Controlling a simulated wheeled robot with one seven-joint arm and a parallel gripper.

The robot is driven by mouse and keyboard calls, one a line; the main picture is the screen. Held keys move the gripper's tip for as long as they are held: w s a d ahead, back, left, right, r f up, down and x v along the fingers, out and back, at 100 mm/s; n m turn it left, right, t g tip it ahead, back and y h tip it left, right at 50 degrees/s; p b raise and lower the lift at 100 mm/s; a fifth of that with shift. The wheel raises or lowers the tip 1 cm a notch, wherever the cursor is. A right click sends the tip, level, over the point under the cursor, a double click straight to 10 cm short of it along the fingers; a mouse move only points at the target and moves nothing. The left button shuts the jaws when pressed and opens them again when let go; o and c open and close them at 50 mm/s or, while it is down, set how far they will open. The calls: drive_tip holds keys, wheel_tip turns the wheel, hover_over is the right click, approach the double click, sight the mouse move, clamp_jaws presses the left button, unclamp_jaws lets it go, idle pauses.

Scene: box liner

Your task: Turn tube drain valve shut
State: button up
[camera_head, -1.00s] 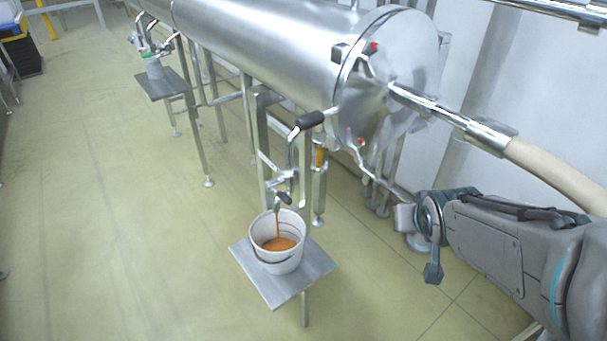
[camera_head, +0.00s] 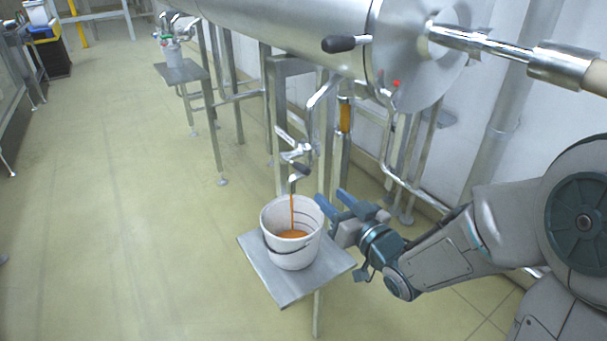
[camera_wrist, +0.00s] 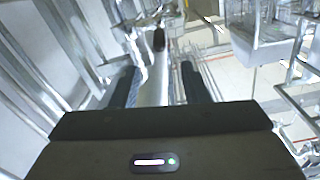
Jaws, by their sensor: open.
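The drain valve (camera_head: 300,170) has a small dark handle and hangs on thin pipework under the steel tube (camera_head: 300,30). An orange stream runs from its outlet into a white bucket (camera_head: 290,258), with orange liquid inside. My gripper (camera_head: 334,197) is open, its blue fingers right of the bucket's rim, lower than the valve and apart from it. In the wrist view my gripper (camera_wrist: 160,80) shows its two fingers spread with nothing held. A dark rod-like piece (camera_wrist: 158,40) shows beyond the fingers; I cannot tell whether it is the valve handle.
The bucket stands on a small metal shelf (camera_head: 270,278). A black-gripped lever (camera_head: 345,43) sits above the valve. Steel legs and pipes (camera_head: 390,165) crowd behind my gripper. A second shelf (camera_head: 180,72) stands at the back left. The floor (camera_head: 130,220) on the left is clear.

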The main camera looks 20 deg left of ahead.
sight(303, 170)
drive_tip(key=b+x, duration=0.1)
drive_tip(key=x, duration=1.2)
